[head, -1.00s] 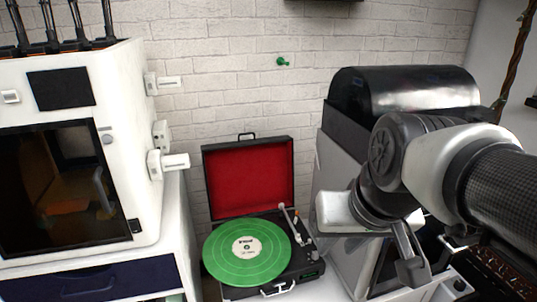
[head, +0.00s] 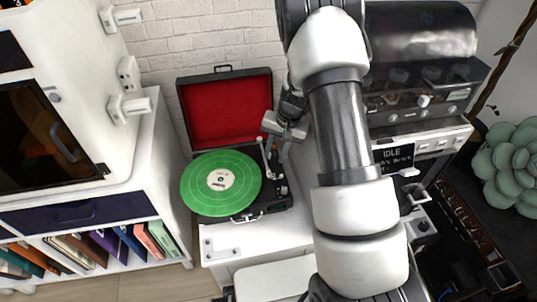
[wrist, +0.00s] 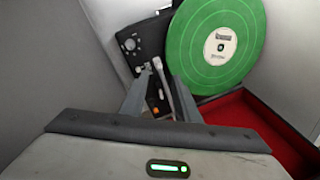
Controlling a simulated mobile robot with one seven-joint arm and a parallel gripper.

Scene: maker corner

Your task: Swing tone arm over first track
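The record player (head: 240,217) is an open black case with a red-lined lid (head: 225,110). A green record (head: 205,197) with a white label lies on it. The pale tone arm (head: 264,153) is at the record's right side, off the grooves. My gripper (head: 277,150) is lowered over the player's right side. In the wrist view my gripper (wrist: 162,75) shows two grey fingers apart, with the tone arm (wrist: 158,66) seen between them. I cannot tell whether either finger touches it. The record (wrist: 195,45) lies just right of the fingers there.
A white machine (head: 75,80) stands left, above a shelf of books (head: 110,243). A coffee machine (head: 425,95) with a display stands right, behind my arm. A succulent (head: 510,170) is at far right.

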